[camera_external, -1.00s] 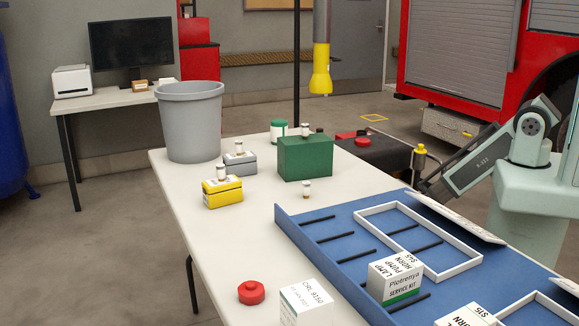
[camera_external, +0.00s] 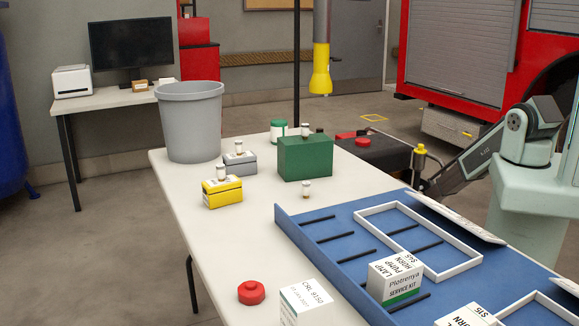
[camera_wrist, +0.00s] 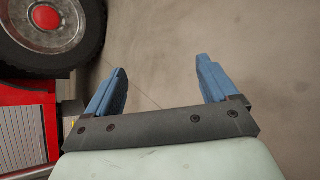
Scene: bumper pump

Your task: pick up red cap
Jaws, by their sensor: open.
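The red cap (camera_external: 251,292) lies on the white table near its front left part, left of a white box. It is in the external view only, with nothing on it. My gripper (camera_wrist: 165,85) shows in the wrist view with two blue fingers spread apart and nothing between them. It faces the bare floor and a vehicle wheel, away from the table. In the external view my arm is at the right, beyond the blue tray and far from the cap, and the gripper is not clearly visible there.
The white box (camera_external: 308,304) stands close beside the cap. The blue tray (camera_external: 300,232) with boxes and a white frame fills the table's right side. A green box (camera_external: 305,158), a yellow box (camera_external: 222,191) and a grey bin (camera_external: 190,120) stand farther back. The table's left middle is clear.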

